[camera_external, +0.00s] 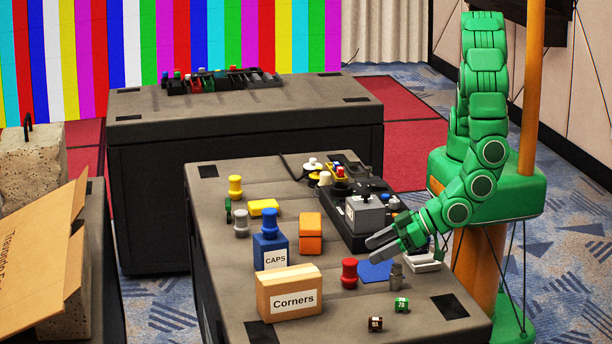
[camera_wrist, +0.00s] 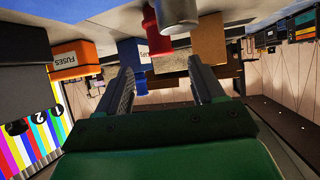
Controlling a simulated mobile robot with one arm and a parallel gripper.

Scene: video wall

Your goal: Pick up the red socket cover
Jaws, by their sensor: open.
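The red socket cover (camera_external: 349,273) is a small spool-shaped piece standing upright on the dark table, just right of the "Corners" box. In the wrist view, which looks upside down, the red socket cover (camera_wrist: 154,38) shows beyond the fingertips, partly hidden by a silver cylinder. My gripper (camera_external: 385,240) is above the table, up and right of the red socket cover in the external view, and not touching it. In the wrist view my gripper (camera_wrist: 160,72) has its two fingers spread apart with nothing between them.
A grey cylinder (camera_external: 396,277) and blue pad (camera_external: 375,270) lie close to the red piece. The "Corners" box (camera_external: 290,299), blue "CAPS" box (camera_external: 271,252) and orange box (camera_external: 311,239) stand left. A grey box on a black console (camera_external: 340,219) is behind. Two small labelled pieces lie in front.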

